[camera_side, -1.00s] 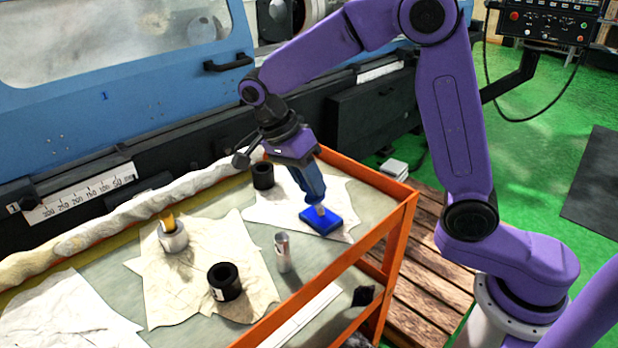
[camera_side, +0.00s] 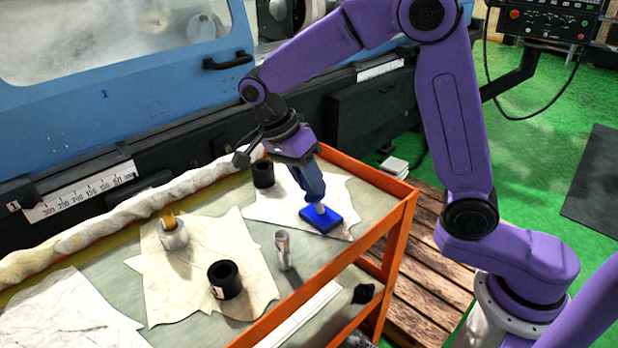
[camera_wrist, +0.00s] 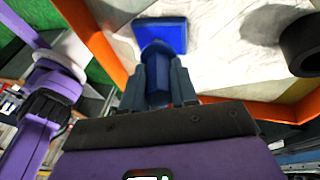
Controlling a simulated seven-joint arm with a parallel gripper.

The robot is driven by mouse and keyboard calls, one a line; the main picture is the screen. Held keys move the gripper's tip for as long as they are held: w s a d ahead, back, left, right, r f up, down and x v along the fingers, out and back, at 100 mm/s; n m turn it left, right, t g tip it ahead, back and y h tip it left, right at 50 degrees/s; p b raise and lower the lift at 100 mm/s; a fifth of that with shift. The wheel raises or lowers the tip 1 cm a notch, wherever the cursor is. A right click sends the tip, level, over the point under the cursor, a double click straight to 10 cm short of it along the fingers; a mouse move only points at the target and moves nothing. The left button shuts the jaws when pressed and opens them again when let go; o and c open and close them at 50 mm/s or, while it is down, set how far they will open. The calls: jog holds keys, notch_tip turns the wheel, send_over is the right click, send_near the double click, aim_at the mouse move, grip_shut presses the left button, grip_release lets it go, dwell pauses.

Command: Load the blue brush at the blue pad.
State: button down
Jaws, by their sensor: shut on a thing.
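My gripper (camera_side: 313,192) points down over the blue pad (camera_side: 334,220) and is shut on the blue brush (camera_wrist: 157,75). In the wrist view the brush stands between my two fingers (camera_wrist: 158,88), and its tip overlaps the near edge of the pad (camera_wrist: 165,33). In the side view the pale brush tip (camera_side: 320,208) is at the pad's top face and looks to touch it, though a small gap cannot be ruled out. The pad lies flat on a cream cloth (camera_side: 275,212). My fingers hide most of the brush in the side view.
A black cup (camera_side: 263,174) stands left of my gripper. The cart's orange rail (camera_side: 365,250) edges the right; the blue machine (camera_side: 110,95) is behind.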

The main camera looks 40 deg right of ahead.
jog(key=shift+r, duration=3.5)
jog(key=shift+w+d+f+n, duration=0.2)
jog(key=shift+d+n, duration=0.1)
jog(key=shift+d, duration=0.1)
jog(key=w+d+f+n+t, duration=0.2)
jog(key=d+n, duration=0.4)
jog(key=w+d+f+n+t+h, duration=0.1)
jog(key=w+d+f+n+t, duration=0.1)
jog(key=d+n, duration=0.3)
jog(key=shift+w+d+f+n+t, duration=0.15)
jog(key=shift+d+f+n+t, duration=0.2)
jog(key=shift+n+t, duration=0.55)
